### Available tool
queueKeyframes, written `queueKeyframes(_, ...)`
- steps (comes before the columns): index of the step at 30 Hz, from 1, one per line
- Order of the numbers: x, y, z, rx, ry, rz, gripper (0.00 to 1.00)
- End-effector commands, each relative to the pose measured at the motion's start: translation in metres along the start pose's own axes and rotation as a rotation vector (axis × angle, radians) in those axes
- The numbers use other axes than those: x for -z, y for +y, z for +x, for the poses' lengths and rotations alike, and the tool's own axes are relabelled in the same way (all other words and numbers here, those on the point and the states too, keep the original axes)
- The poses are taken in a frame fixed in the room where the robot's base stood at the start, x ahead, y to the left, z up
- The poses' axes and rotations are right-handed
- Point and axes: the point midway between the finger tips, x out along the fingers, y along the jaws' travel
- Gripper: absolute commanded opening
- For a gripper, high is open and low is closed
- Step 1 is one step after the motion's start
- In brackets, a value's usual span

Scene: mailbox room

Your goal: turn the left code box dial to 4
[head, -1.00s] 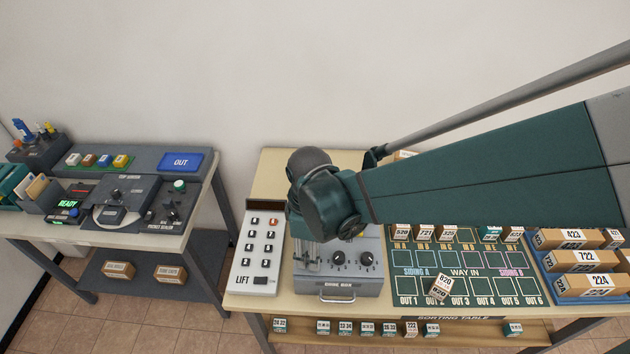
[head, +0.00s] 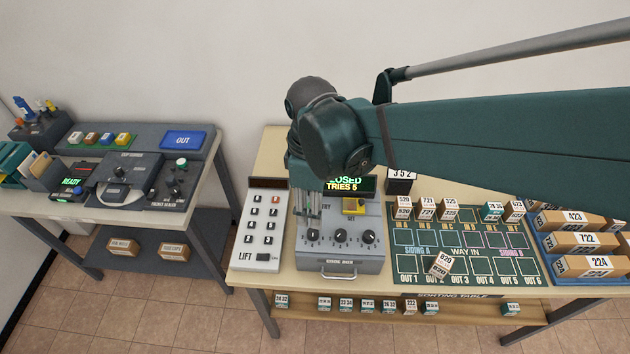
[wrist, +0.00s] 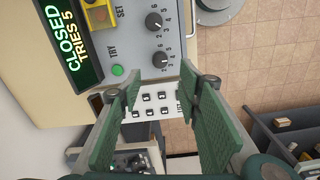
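The grey code box (head: 340,266) stands on the sorting table with three black dials along its front. The left dial (head: 313,235) also shows in the wrist view (wrist: 160,59), just beyond my fingertips; its setting is too small to read surely. The middle dial (head: 340,237) also shows there (wrist: 153,20). The right dial (head: 368,236) is seen only in the head view. The box's display (head: 348,185) ends in "CLOSED, TRIES 5". My gripper (wrist: 170,88) is open and empty, above the box's left side near the left dial, with no contact visible.
The white LIFT keypad (head: 263,230) stands close left of the code box. A yellow switch (head: 354,205) marked SET rises behind the dials. The green sorting board (head: 465,265) with small boxes lies to the right. A separate desk (head: 110,215) stands further left.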

Motion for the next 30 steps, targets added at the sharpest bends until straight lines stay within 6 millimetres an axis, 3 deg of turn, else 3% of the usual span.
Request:
queueKeyframes(10,0.000,0.000,-0.022,0.000,0.000,0.000,0.34)
queueKeyframes(30,-0.001,0.000,-0.023,-0.001,0.001,0.003,0.34)
